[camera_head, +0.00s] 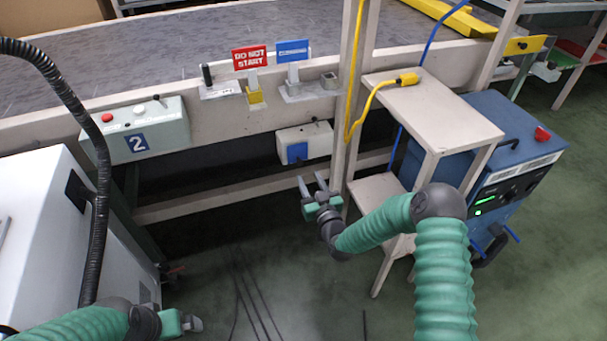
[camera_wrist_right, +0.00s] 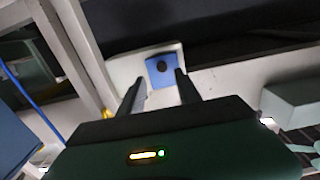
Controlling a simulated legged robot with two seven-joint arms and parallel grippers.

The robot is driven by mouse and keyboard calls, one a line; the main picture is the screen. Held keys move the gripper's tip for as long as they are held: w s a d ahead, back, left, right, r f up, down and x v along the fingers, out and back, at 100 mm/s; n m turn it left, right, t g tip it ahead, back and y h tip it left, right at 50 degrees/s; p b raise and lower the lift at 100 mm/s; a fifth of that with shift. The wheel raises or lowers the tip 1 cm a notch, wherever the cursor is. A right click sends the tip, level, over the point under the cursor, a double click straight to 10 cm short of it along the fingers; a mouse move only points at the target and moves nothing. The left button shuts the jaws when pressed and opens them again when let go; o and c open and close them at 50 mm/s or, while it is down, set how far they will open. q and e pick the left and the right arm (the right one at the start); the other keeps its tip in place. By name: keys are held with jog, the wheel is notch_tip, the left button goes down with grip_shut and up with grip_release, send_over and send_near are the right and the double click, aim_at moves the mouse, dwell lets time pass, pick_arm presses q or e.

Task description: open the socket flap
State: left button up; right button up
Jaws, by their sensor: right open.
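The socket box (camera_head: 318,140) is a small white housing on the conveyor's side, with a blue square flap (camera_head: 297,152) on its front left. My right gripper (camera_head: 311,180) is open and empty, just below the flap in the head view. Its two fingers point toward the flap and look apart from it. My left gripper (camera_head: 191,323) is low at the bottom left, away from the box; its jaws are unclear.
A beige stand (camera_head: 440,112) with a yellow plug (camera_head: 408,79) and cable is right of the box. A blue machine (camera_head: 512,150) stands beyond it. A control box marked 2 (camera_head: 165,128) and a white cabinet (camera_head: 60,235) are at left. A beige upright is close right of the flap.

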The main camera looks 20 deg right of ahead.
aim_at(301, 164)
jog(key=w, duration=0.1)
jog(key=w+b, duration=0.1)
jog(key=w, duration=0.3)
jog(key=shift+w+a+b, duration=0.1)
jog(key=shift+a+b, duration=0.15)
jog(key=shift+b, duration=0.1)
jog(key=shift+w, duration=0.4)
pick_arm(q)
notch_tip(301, 164, down, 3)
jog(key=shift+a+r, duration=0.15)
pick_arm(e)
jog(key=shift+r, duration=0.1)
jog(key=shift+c, duration=0.9)
grip_shut()
